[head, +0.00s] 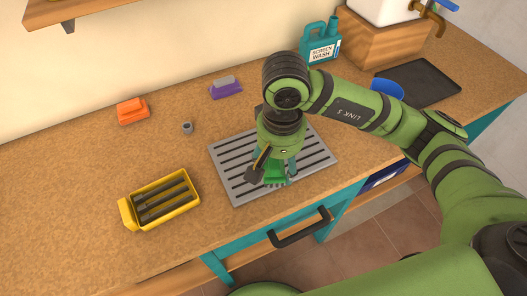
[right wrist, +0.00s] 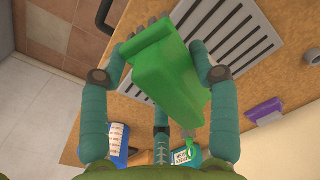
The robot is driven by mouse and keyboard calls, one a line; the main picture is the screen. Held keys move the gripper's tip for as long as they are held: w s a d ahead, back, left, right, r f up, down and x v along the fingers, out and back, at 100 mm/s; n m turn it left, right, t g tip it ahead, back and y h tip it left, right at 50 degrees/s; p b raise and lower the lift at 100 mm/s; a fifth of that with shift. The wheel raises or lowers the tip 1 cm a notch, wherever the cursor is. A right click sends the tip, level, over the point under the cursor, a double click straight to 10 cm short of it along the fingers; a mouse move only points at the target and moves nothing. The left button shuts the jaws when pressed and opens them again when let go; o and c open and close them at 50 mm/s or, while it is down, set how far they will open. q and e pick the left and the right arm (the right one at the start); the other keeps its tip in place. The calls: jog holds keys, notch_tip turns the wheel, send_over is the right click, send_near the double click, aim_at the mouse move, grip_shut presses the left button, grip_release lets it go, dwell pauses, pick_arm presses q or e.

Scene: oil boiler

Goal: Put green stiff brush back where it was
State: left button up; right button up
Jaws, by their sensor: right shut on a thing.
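The green stiff brush (head: 275,173) is in my right gripper (head: 272,167), over the grey slotted rack (head: 235,190) on the counter. In the right wrist view the brush (right wrist: 165,75) fills the middle, with the teal fingers of my right gripper (right wrist: 163,55) shut on it from both sides. The rack (right wrist: 238,35) shows behind it. I cannot tell whether the brush touches the rack. My arm hides part of the rack in the head view. My left gripper is not in view.
A yellow tray (head: 163,200) with dark bars is at left. A screen wash bottle (head: 320,45) and a dark mat (head: 425,85) are at right.

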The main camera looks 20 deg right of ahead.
jog(key=w+f, duration=0.1)
jog(key=w, duration=0.2)
jog(key=w+a+f+p, duration=0.1)
jog(key=w+f, duration=0.1)
jog(key=w, duration=0.1)
jog(key=w+f+p, duration=0.1)
jog(key=w+f, duration=0.1)
jog(key=w, duration=0.1)
jog(key=shift+a+f, duration=0.1)
jog(key=shift+a, duration=0.05)
notch_tip(320, 180, down, 4)
jog(key=shift+r+p, duration=0.25)
jog(key=shift+p, duration=0.95)
jog(key=shift+f, duration=0.4)
jog(key=shift+w, duration=0.1)
jog(key=shift+f, duration=0.15)
jog(key=o, duration=1.1)
